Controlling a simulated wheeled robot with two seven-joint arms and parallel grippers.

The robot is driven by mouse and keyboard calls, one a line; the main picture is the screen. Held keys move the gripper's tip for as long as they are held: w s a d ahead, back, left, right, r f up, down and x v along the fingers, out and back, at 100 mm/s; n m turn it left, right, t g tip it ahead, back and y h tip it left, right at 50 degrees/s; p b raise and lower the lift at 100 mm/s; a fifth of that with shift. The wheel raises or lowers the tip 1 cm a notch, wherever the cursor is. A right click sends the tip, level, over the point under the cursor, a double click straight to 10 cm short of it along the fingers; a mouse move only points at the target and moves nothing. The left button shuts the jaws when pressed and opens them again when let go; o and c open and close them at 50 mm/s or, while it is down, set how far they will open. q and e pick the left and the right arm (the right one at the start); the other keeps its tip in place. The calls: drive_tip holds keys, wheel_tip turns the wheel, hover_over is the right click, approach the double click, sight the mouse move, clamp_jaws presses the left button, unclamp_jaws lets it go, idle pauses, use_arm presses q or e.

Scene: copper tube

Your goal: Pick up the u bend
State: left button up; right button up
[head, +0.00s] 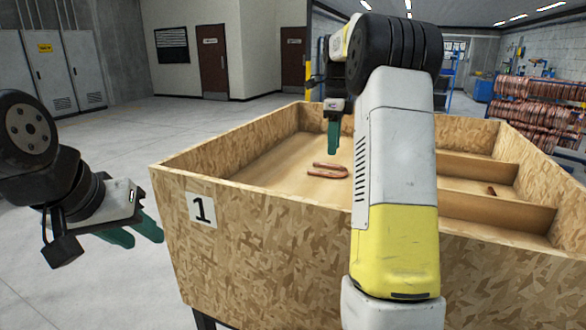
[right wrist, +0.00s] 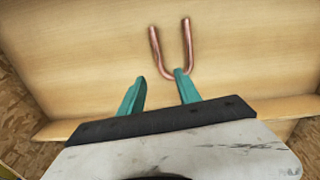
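The copper u bend (head: 328,170) lies flat on the wooden floor of the large bin compartment. In the right wrist view the u bend (right wrist: 172,52) has its two legs pointing away and its curve toward my gripper. My right gripper (head: 333,140) is above it, pointing down, and is open with green fingers. In the right wrist view my right gripper (right wrist: 156,86) has its right fingertip overlapping the curve; whether they touch I cannot tell. My left gripper (head: 146,236) is outside the bin at the left, with its green fingers apart and empty.
The chipboard bin (head: 290,235), marked with a 1, has raised walls around the u bend. Dividers (head: 478,167) make smaller compartments at the right, with a small copper piece (head: 491,190) in one. Copper tube stacks (head: 540,110) stand behind at the right.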

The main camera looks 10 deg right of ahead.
sight(330, 167)
drive_tip(key=shift+w+a+f, duration=0.15)
drive_tip(key=shift+w+a, duration=0.05)
drive_tip(key=shift+a, duration=0.05)
drive_tip(key=shift+a+f, duration=0.1)
drive_tip(key=shift+f, duration=0.2)
wheel_tip(330, 167, down, 7)
clamp_jaws()
